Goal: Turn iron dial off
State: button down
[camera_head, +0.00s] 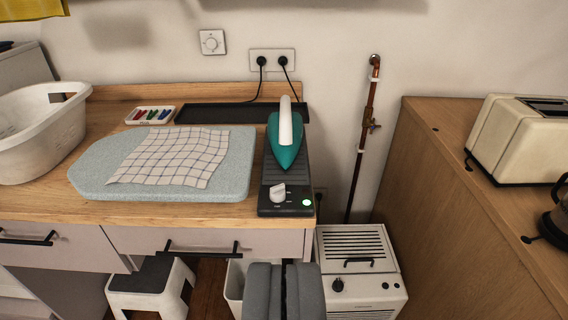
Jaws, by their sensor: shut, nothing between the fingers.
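A teal iron (287,148) with a white handle rests on a dark iron station (299,209) at the right end of the wooden counter. A white dial (278,191) sits on the front of the station. A small lamp beside the dial glows green. My gripper (284,268) shows at the bottom centre, in front of the counter and below the dial in the picture. Its two grey fingers are shut with nothing between them, apart from the dial.
A blue ironing board (88,176) with a checked cloth (172,156) lies left of the station. A laundry basket (38,128) stands at far left. A copper pipe (361,140) and white appliance (357,243) fill the gap beside a wooden cabinet (440,185) with a toaster (497,138).

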aim_at(277, 194)
jog(key=z, duration=1.45)
jog(key=k, duration=1.05)
jog(key=u, duration=1.4)
jog(key=i, duration=1.65)
jog(key=z, duration=0.05)
